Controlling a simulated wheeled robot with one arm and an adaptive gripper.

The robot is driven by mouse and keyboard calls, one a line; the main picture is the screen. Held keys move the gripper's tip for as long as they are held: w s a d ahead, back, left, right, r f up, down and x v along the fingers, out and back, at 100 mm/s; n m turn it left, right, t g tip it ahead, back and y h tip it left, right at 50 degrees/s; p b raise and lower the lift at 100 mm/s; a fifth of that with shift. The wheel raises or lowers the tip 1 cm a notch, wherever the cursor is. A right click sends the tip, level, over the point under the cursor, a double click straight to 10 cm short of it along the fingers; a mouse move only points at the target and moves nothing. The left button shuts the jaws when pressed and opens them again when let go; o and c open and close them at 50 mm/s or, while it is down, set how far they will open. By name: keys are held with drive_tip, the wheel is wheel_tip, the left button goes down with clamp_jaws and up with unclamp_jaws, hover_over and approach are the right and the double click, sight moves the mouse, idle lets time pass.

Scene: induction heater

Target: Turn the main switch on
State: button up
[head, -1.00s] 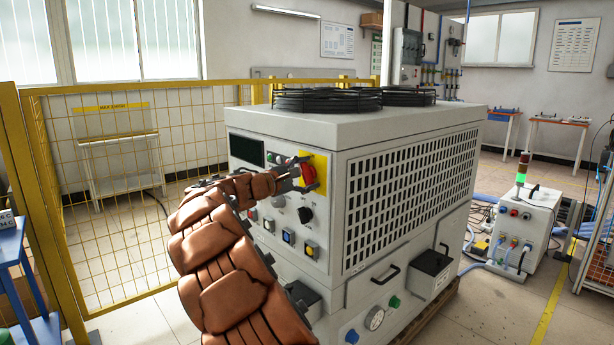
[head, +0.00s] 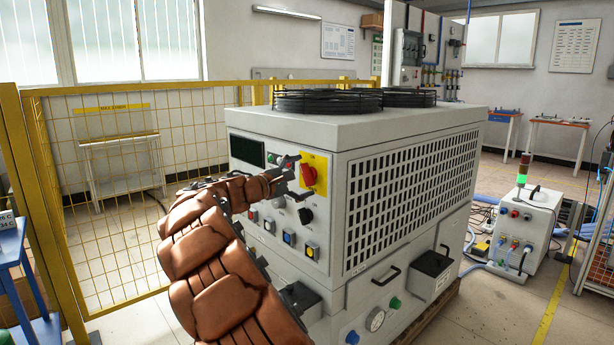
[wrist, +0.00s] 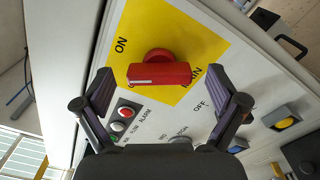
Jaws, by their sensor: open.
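The main switch is a red rotary handle (head: 308,176) on a yellow plate (head: 318,162) at the upper part of the grey machine's front panel. In the wrist view, the red handle (wrist: 160,73) lies sideways in the picture, its white mark at the left end. ON is printed above left of it, OFF below right. My gripper (head: 297,181) is just left of the switch in the head view. In the wrist view, my gripper's (wrist: 168,92) two fingers are spread either side of the handle, with visible gaps and nothing held.
The grey machine (head: 410,190) has other buttons close below the switch, including a black knob (head: 306,215) and a yellow button (head: 312,251). A yellow mesh fence (head: 105,220) stands at the left. A smaller unit (head: 525,228) with a green lamp stands right.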

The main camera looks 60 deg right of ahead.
drive_tip(key=v, duration=1)
drive_tip(key=shift+r, duration=0.1)
idle(0.5)
drive_tip(key=s+a+f+m+t+y, duration=0.1)
drive_tip(key=s+a+f+m+y, duration=0.2)
drive_tip(key=s+a+f+y, duration=0.9)
drive_tip(key=s+a+f+t+y, duration=0.15)
drive_tip(key=s+a+f, duration=0.35)
drive_tip(key=a, duration=0.6)
drive_tip(key=s+a+f+y, duration=0.2)
drive_tip(key=s+a+f, duration=0.25)
drive_tip(key=a, duration=0.75)
drive_tip(key=s+a+f+y, duration=0.2)
drive_tip(key=s+a+f, duration=0.25)
drive_tip(key=a, duration=0.65)
wheel_tip(320, 180, up, 24)
drive_tip(key=s+p, duration=0.2)
drive_tip(key=p, duration=2)
drive_tip(key=shift+s+t+p, duration=0.3)
drive_tip(key=shift+s+t, duration=0.05)
drive_tip(key=shift+a, duration=0.1)
